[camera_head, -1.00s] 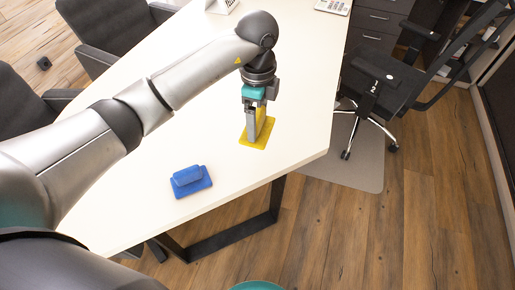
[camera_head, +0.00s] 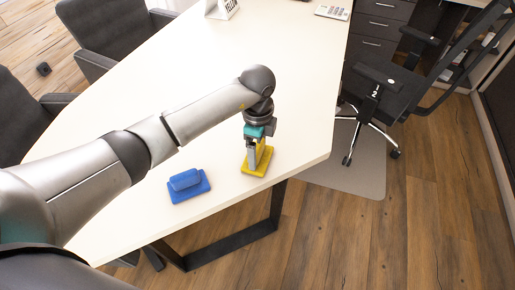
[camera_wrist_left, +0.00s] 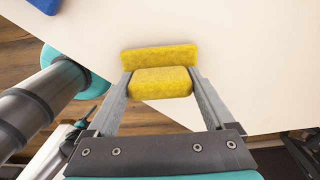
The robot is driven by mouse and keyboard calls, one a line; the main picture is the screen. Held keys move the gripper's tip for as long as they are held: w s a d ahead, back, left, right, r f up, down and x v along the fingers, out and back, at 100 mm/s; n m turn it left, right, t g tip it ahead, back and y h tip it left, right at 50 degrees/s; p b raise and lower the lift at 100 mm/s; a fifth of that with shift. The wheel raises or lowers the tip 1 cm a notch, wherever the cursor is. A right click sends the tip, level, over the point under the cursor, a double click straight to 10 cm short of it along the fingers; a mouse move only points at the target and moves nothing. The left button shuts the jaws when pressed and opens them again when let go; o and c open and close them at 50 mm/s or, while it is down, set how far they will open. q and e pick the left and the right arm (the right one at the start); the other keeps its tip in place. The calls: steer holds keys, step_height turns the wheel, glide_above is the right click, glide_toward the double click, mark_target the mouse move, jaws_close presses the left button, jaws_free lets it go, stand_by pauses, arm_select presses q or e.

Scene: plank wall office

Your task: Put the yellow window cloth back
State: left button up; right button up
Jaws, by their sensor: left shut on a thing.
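The yellow window cloth (camera_head: 262,167) is a flat yellow pad with a raised grip block on top. It is over the white table close to its near edge, right of the blue cloth. My left gripper (camera_head: 254,163) points down and is shut on the raised block. In the left wrist view the yellow cloth (camera_wrist_left: 158,57) shows between the fingertips of the left gripper (camera_wrist_left: 161,82), with its wider pad beyond. I cannot tell whether the pad touches the table. My right gripper is not in view.
A similar blue cloth (camera_head: 189,187) lies on the white table (camera_head: 225,60). A calculator (camera_head: 332,12) and a desk calendar (camera_head: 222,8) are at the far end. An office chair (camera_head: 375,100) stands to the right, grey chairs (camera_head: 118,35) to the left. The table's middle is clear.

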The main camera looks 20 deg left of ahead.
mark_target(258, 145)
arm_select(q)
steer(key=shift+f, duration=0.15)
steer(key=o, duration=0.9)
steer(key=shift+o, duration=0.7)
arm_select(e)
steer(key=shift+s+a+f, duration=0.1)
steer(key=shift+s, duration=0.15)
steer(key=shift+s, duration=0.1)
arm_select(q)
step_height(258, 145, up, 12)
steer(key=p, duration=0.2)
steer(key=shift+f+p, duration=0.25)
steer(key=shift+p, duration=0.15)
steer(key=shift+r, duration=0.45)
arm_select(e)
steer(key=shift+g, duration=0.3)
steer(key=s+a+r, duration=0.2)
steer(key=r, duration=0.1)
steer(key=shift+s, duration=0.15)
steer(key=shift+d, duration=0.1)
